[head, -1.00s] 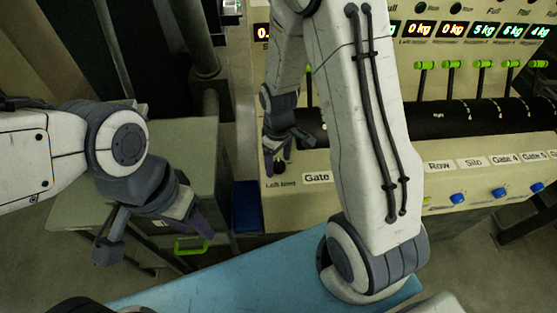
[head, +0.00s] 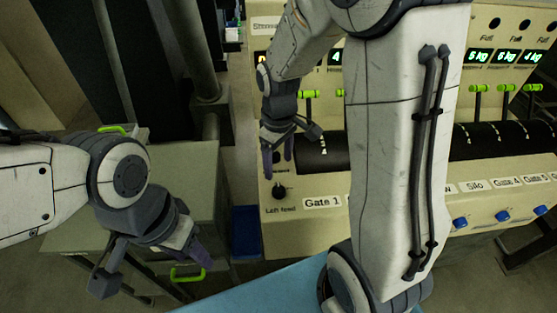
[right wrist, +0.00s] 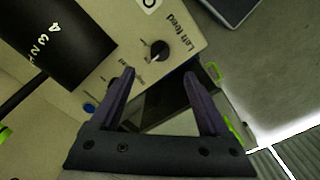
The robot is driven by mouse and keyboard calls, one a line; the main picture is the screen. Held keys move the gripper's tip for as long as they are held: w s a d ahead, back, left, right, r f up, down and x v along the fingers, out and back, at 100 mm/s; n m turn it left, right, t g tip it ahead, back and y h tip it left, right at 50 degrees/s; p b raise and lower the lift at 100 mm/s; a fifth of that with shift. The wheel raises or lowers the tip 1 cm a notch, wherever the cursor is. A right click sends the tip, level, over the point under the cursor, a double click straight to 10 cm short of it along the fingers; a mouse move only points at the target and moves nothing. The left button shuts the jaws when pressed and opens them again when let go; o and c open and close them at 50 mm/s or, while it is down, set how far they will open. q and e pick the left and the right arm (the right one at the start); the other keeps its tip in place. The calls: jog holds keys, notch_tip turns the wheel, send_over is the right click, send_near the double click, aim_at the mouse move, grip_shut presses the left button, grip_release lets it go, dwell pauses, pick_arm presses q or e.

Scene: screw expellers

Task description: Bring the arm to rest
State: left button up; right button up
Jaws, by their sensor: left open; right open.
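My right arm reaches over the beige control panel (head: 330,221). My right gripper (head: 277,163) is open and empty, in front of and above the black Left feed knob (head: 279,191), apart from it in the head view. In the right wrist view, both purple fingers of the gripper (right wrist: 158,74) are spread with nothing between them. The knob (right wrist: 158,50) shows just beyond the fingertips there. My left gripper (head: 199,256) hangs at the lower left, pointing down and right, beside a beige cabinet. It is open, and its fingers are partly hidden by its own body.
Green levers (head: 479,89), black rollers (head: 497,137) and blue buttons (head: 460,222) line the machine. A blue bin (head: 245,232) stands on the floor left of the panel. A light blue surface (head: 262,291) lies below. A cabinet with a green handle (head: 188,274) is near my left gripper.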

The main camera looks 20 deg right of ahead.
jog(key=shift+a, duration=0.1)
dwell(0.3)
jog(key=s+a+r, duration=0.3)
jog(key=s+a, duration=0.3)
jog(key=s, duration=0.3)
jog(key=s+a+r+n+y, duration=0.1)
jog(key=s+a+r, duration=0.2)
jog(key=s+a, duration=0.3)
jog(key=s, duration=0.3)
jog(key=shift+s+a+r, duration=0.3)
jog(key=shift+a, duration=0.1)
